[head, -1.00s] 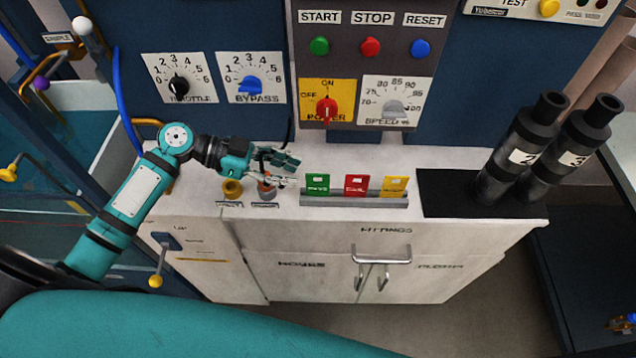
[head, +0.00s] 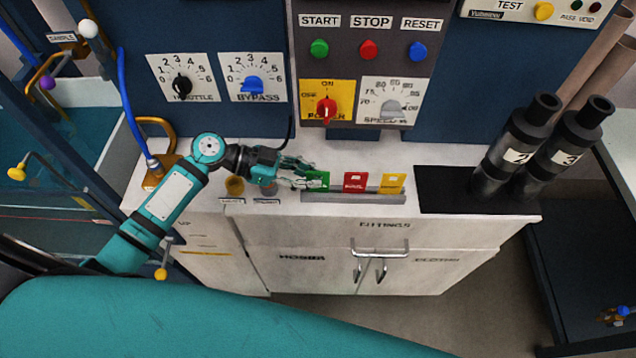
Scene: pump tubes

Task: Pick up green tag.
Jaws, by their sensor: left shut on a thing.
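The green tag (head: 318,181) stands at the left end of the grey tag rack (head: 352,198) on the white cabinet top. My left gripper (head: 312,180) comes in from the left and is shut on the green tag, covering part of it. The tag's lower edge is still at the rack, and I cannot tell whether it is clear of the slot. The red tag (head: 355,182) and the yellow tag (head: 392,182) stand upright in the same rack to the right. My right gripper is not in view.
Two black cylinders marked 2 (head: 515,150) and 3 (head: 568,150) lean on a black mat (head: 440,188) at the right. Two small fittings, one yellow (head: 235,186), sit below my left wrist. The control panel (head: 367,70) rises behind the cabinet top.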

